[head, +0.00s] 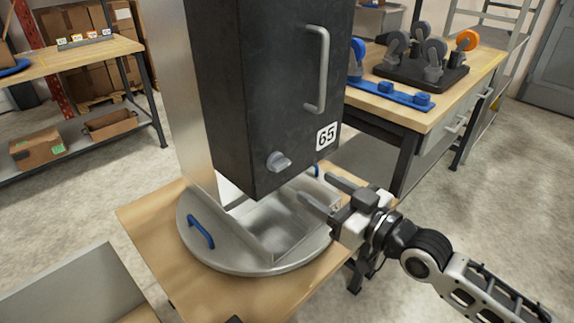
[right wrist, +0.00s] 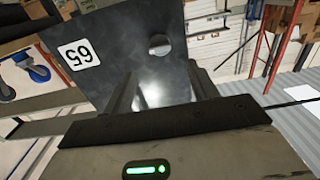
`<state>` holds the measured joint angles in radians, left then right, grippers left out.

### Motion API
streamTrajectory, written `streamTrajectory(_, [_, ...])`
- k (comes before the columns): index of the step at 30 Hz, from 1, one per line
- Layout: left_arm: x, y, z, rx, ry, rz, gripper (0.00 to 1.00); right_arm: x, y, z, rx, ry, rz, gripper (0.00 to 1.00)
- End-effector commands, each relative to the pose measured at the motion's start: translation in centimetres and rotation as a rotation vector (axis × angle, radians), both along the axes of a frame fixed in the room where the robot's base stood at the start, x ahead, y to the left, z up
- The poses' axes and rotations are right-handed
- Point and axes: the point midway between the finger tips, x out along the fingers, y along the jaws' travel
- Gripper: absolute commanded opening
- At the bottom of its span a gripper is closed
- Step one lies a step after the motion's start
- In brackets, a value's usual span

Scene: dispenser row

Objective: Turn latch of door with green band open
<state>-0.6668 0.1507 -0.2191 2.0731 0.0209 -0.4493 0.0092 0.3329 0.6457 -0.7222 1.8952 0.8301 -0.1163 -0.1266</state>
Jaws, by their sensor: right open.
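A dark grey dispenser box (head: 262,80) with a vertical bar handle (head: 317,70) and a "65" label (head: 326,136) stands in the middle of the head view. A grey latch knob (head: 279,161) sits low on its front face. The knob also shows in the right wrist view (right wrist: 159,45), beyond the fingers. No green band shows on the visible faces. My right gripper (head: 315,188) is open and empty, below and to the right of the knob, apart from it. My left gripper is not in view.
Below the box, a metal tray (head: 292,250) sits on a round turntable (head: 228,262) with blue handles, on a wooden table (head: 150,215). A workbench (head: 405,112) with casters and a blue rail (head: 392,93) stands behind right. Shelving with boxes stands at left.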

Motion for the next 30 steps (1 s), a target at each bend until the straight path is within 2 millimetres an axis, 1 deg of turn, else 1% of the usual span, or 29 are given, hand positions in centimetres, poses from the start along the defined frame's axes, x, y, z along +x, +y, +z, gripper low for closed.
streamTrajectory(1, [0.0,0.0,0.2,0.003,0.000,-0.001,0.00,0.9,0.9,0.3,0.003,-0.003,0.000,0.58])
streamTrajectory(6, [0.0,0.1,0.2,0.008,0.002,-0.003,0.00,3.4,3.5,0.2,0.001,-0.001,0.001,0.58])
streamTrajectory(12, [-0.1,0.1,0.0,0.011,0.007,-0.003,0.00,5.7,5.7,0.0,-0.001,0.000,0.000,0.58])
streamTrajectory(18, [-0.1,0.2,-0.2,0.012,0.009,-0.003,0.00,6.6,6.7,0.0,-0.002,-0.001,0.000,0.58])
streamTrajectory(26, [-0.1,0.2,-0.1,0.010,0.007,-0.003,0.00,6.7,6.7,0.0,-0.002,-0.001,0.000,0.58])
streamTrajectory(27, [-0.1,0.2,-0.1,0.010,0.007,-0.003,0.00,6.7,6.7,0.0,-0.001,0.000,0.000,0.55])
streamTrajectory(29, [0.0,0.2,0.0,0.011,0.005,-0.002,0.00,6.7,6.7,0.0,-0.002,0.001,0.000,0.39])
streamTrajectory(30, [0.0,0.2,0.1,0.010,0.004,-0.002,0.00,6.7,6.7,0.0,-0.002,0.001,0.000,0.28])
